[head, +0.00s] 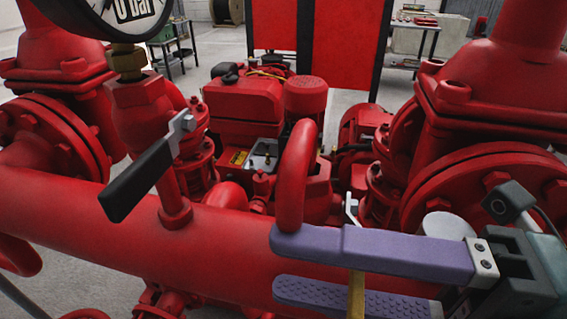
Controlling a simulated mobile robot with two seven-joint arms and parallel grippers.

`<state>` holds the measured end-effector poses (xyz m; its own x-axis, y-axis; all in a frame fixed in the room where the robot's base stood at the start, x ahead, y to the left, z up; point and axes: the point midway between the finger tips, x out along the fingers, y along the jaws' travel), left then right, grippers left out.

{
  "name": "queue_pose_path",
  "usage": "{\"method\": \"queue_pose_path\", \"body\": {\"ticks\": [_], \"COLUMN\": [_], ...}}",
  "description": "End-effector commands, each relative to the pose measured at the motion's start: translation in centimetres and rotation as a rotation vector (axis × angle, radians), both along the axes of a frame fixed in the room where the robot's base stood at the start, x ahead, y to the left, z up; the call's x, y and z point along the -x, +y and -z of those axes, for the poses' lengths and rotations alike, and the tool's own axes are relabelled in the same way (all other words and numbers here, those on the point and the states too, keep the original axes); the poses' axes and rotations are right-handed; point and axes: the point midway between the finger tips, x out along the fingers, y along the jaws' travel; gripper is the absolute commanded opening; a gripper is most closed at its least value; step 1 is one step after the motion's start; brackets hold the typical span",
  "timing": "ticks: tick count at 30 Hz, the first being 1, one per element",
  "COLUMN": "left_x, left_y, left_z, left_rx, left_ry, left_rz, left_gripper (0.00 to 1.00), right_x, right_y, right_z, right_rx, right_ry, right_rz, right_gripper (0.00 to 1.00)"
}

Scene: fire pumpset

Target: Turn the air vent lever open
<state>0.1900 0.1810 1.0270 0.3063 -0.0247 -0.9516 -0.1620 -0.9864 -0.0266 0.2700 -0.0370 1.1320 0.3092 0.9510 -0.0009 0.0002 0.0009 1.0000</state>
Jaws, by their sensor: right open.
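A lever with a black grip (138,182) and a grey metal end slants down to the left from the red stem under the gauge. My right gripper (275,264) has purple fingers, enters from the right, and is open over the red horizontal pipe (230,240). A narrow brass piece (356,298) passes across its lower finger, and the upper finger hides its top. A small pale metal piece (350,208) shows just above the upper finger. I cannot tell whether these belong to one valve or which lever is the air vent's. My left gripper is not in view.
A pressure gauge (125,14) stands at the upper left on a brass fitting. A thick red curved part (294,175) rises just behind the upper fingertip. Large red flanges (490,190) crowd the right. A red engine (248,105) stands behind the pipe.

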Motion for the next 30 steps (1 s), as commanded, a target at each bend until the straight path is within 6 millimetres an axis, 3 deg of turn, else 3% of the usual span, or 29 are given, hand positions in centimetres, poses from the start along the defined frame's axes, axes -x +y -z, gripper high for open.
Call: {"method": "queue_pose_path", "body": {"ticks": [11,26,30], "left_x": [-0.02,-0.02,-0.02], "left_y": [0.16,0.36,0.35], "left_z": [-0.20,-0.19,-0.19], "left_rx": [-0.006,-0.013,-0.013], "left_ry": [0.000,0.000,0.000], "left_rz": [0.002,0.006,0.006], "left_gripper": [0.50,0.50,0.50], "right_x": [-0.29,-0.29,-0.29], "right_y": [0.97,0.92,0.92], "right_z": [0.02,0.01,0.02], "right_rx": [0.000,0.000,0.000], "right_ry": [0.000,0.000,0.000], "right_rz": [0.000,0.000,0.000], "right_gripper": [0.54,0.00,0.00]}}
